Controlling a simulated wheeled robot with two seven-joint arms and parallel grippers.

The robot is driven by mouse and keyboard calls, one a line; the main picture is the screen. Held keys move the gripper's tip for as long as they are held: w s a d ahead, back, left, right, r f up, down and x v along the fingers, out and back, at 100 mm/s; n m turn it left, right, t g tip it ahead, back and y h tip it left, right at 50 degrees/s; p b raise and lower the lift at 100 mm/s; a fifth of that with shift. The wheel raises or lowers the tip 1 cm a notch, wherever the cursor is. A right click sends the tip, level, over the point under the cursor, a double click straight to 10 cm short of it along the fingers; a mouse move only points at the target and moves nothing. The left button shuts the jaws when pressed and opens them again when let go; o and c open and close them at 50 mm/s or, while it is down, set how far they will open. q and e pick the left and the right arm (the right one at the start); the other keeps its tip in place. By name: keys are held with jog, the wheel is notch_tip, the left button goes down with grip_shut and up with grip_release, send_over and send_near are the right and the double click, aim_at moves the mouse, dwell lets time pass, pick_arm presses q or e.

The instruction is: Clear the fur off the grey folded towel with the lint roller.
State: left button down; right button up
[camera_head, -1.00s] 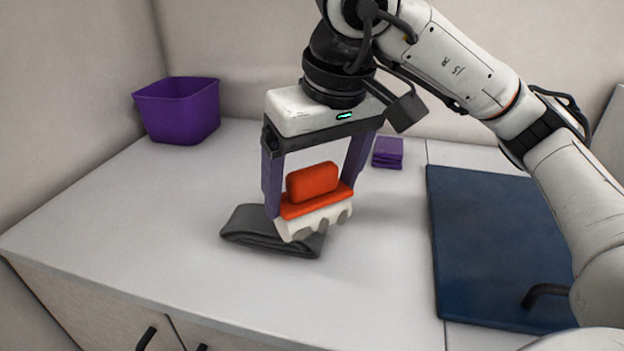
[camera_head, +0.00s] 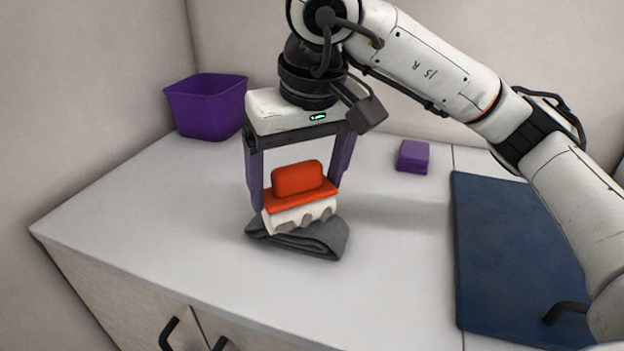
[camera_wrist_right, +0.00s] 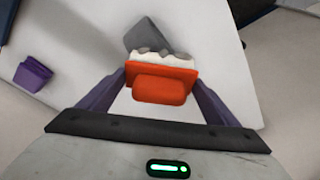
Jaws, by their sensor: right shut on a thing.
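The grey folded towel (camera_head: 325,238) lies on the white counter. An orange-handled tool (camera_head: 299,181) with a white underside bearing dark grey patches is over the towel's left and middle part; I take it for the lint roller. My right gripper (camera_head: 298,197) is shut on it, one purple finger at each end. I cannot tell whether its underside touches the towel. In the right wrist view the tool (camera_wrist_right: 160,88) sits between the fingers, with part of the towel (camera_wrist_right: 150,34) beyond it. I cannot make out separate fur on the towel. My left gripper is not in view.
A purple bin (camera_head: 207,108) stands at the back left against the wall. A small purple folded cloth or block (camera_head: 413,157) lies behind and right. A dark blue mat (camera_head: 510,265) covers the right side. The counter left of the towel is clear.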

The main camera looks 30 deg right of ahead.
jog(key=shift+w+a+r+p, duration=0.1)
jog(key=shift+w+a+p, duration=0.7)
jog(key=shift+w+a, duration=1.25)
jog(key=shift+w+a+p, duration=0.15)
jog(key=shift+w+a, duration=0.15)
jog(key=shift+w, duration=0.2)
jog(key=shift+w+a+p, duration=0.15)
jog(key=shift+w+a, duration=0.1)
jog(key=shift+w, duration=0.2)
jog(key=shift+r+p, duration=2.25)
jog(key=shift+r, duration=0.6)
notch_tip(320, 180, up, 3)
jog(key=shift+r+p, duration=0.1)
jog(key=shift+p, duration=1.15)
